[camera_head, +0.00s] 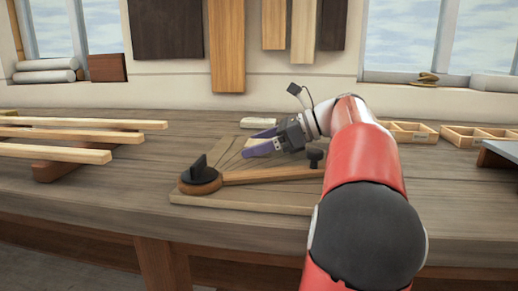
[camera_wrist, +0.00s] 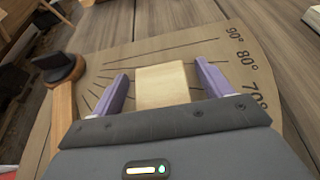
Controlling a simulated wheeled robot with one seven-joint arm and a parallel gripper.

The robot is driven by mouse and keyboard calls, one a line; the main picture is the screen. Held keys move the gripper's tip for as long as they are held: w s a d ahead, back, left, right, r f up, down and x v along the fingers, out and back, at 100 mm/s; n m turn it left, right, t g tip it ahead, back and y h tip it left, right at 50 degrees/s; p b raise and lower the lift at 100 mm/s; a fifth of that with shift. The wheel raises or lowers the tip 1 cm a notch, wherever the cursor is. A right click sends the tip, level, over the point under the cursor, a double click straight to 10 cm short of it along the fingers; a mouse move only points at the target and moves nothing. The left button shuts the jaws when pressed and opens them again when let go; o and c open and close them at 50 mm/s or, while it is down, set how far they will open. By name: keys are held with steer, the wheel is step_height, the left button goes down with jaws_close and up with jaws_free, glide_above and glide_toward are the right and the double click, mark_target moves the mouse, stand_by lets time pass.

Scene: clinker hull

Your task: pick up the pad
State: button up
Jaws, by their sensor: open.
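A pale, square-faced block, which I take to be the pad (camera_wrist: 165,85), lies over a board marked with angle lines (camera_wrist: 140,53). In the wrist view it sits between the two purple fingers of my gripper (camera_wrist: 162,70), with a gap on each side. My gripper is open, and its near edge hides the block's lower end. In the head view my gripper (camera_head: 248,146) is low over the board (camera_head: 240,201), and a little of the pale block shows between the fingers. I cannot tell its exact height above the board.
A wooden arm (camera_head: 265,174) with a dark knob (camera_head: 199,173) at its left end lies across the board, in front of my gripper. Long pale strips (camera_head: 60,152) rest at the left. Small wooden trays (camera_head: 480,135) stand at the right. Another pale block (camera_head: 257,123) lies behind my gripper.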

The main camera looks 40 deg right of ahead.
steer(key=c, duration=1.1)
steer(key=shift+o, duration=0.2)
